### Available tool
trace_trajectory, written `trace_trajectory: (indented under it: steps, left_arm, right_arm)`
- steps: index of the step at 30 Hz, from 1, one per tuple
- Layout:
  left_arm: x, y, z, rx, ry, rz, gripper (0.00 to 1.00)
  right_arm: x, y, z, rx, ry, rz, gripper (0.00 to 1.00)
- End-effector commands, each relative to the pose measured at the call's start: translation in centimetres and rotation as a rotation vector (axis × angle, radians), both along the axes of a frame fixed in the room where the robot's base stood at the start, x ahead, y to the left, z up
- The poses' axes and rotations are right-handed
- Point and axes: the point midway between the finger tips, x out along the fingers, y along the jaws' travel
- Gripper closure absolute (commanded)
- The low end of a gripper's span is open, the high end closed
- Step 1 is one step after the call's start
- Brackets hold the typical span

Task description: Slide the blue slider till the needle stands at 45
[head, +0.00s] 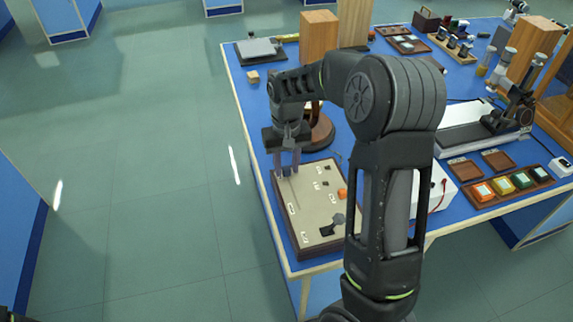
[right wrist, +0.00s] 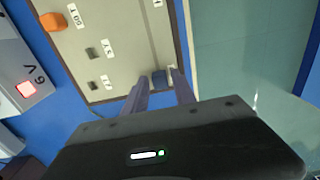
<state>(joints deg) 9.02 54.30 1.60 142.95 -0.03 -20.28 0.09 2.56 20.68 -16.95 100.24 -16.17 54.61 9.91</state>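A beige panel with a brown frame (head: 310,226) lies at the left edge of the blue table; it also shows in the right wrist view (right wrist: 120,62). My right gripper (head: 286,170) is low over the panel's far left corner. In the right wrist view a small dark blue slider (right wrist: 160,79) sits near the panel's edge, between the tips of my right gripper (right wrist: 160,74). The fingers are apart, with a small gap beside the slider; contact is not clear. In the head view the fingers hide the slider. I see no needle or readable scale.
On the panel are an orange knob (head: 342,194), a black lever (head: 333,225) and small dark parts. A white box marked 6 V (right wrist: 22,70) with a red button stands beside it. A round wooden base (head: 322,132) stands behind. Floor lies left of the table.

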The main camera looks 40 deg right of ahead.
Motion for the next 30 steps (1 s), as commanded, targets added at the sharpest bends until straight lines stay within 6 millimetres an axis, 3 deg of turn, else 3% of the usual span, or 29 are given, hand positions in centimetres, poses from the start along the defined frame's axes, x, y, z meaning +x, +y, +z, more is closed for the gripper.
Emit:
trace_trajectory:
  steps: [11,30]
  left_arm:
    - [0.00,0.00,0.00,0.000,0.000,0.000,0.64]
    - [0.00,-0.01,0.01,0.000,0.000,0.000,0.64]
  right_arm:
    - [0.02,-0.01,0.03,0.000,0.000,0.000,1.00]
    - [0.03,-0.02,0.06,0.000,-0.001,0.000,1.00]
